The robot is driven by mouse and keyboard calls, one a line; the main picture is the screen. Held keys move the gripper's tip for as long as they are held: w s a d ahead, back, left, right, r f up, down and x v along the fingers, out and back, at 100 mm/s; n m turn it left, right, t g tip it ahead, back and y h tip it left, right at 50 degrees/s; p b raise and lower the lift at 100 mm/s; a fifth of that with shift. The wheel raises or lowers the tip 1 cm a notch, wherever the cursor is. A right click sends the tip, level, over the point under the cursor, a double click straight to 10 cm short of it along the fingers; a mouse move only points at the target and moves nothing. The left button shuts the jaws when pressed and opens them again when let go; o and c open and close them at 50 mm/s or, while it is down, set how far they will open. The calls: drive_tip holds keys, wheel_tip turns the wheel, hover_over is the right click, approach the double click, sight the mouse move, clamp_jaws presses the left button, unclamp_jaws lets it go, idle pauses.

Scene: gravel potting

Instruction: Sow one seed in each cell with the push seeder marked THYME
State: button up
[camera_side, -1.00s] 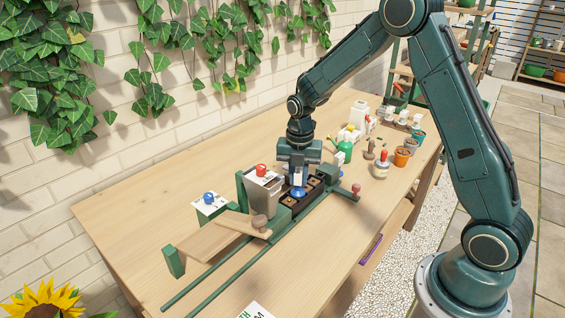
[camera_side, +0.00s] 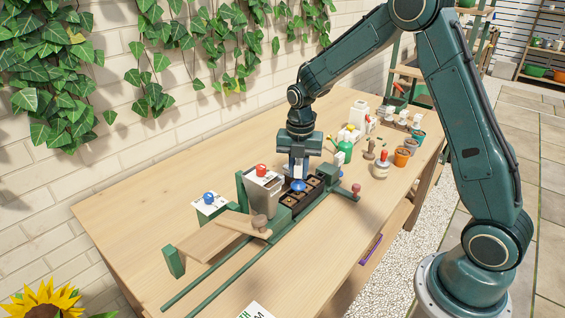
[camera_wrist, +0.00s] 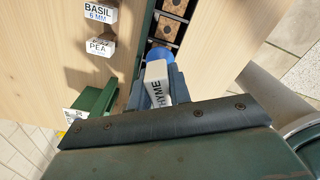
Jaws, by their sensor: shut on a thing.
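My gripper (camera_side: 299,172) is shut on the THYME push seeder, which has a white labelled body (camera_wrist: 157,82) and a rounded blue end (camera_wrist: 158,56). In the side view the blue end (camera_side: 299,187) is low over the far side of the dark cell tray (camera_side: 289,202); I cannot tell whether it touches. The tray's square cells hold brown fill with a small dark mark in the middle. Several cells show in the wrist view, including one cell (camera_wrist: 166,30) ahead of the blue end. The cells under the gripper are hidden, and no seed can be made out.
Green rails (camera_side: 215,291) run along the tray. A grey hopper (camera_side: 263,190) with a red knob and a wooden ramp (camera_side: 216,236) stand at left. Pots (camera_side: 402,157) and bottles crowd the right.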

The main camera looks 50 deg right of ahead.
drive_tip(key=shift+r, duration=0.25)
drive_tip(key=shift+d+r, duration=0.25)
drive_tip(key=shift+d, duration=0.7)
drive_tip(key=shift+d+r, duration=0.25)
drive_tip(key=shift+d, duration=0.7)
drive_tip(key=shift+f, duration=0.15)
drive_tip(key=shift+f, duration=1.2)
drive_tip(key=shift+f, duration=0.7)
drive_tip(key=shift+r, duration=0.1)
drive_tip(key=shift+r, duration=1.45)
